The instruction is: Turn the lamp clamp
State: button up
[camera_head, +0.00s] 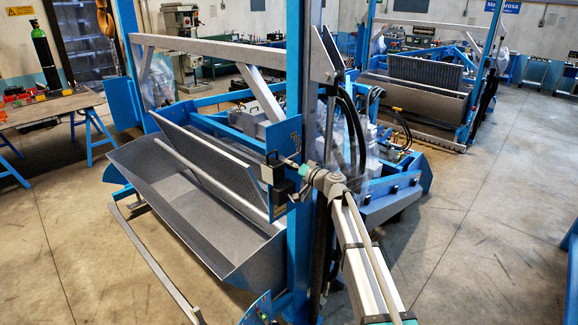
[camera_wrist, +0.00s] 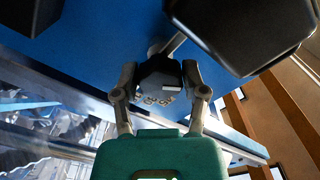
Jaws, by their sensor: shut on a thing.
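In the wrist view, a dark, many-sided clamp knob (camera_wrist: 157,76) sits between the two grey fingers of my gripper (camera_wrist: 160,84). The fingers are shut on it, one on each side. A thin metal rod runs from behind the knob up to the right, toward a black lamp body (camera_wrist: 245,28). In the head view, my gripper (camera_head: 307,172) reaches in from the right beside the blue upright post. Black box-shaped lamp parts (camera_head: 272,170) show just left of it. The knob is too small to make out in the head view.
The blue post (camera_head: 299,80) stands right by my gripper. A large grey trough (camera_head: 190,215) lies to the left. Black hoses (camera_head: 352,130) hang close behind my arm. A similar blue machine (camera_head: 425,85) stands farther back. Open floor (camera_head: 490,220) is at the right.

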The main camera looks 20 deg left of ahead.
jog(key=o, duration=0.9)
jog(key=shift+w+d+f, duration=0.1)
jog(key=shift+w, duration=0.05)
jog(key=shift+d, duration=0.15)
jog(key=v, duration=1.1)
jog(key=shift+s+d, duration=0.2)
jog(key=shift+d, duration=0.05)
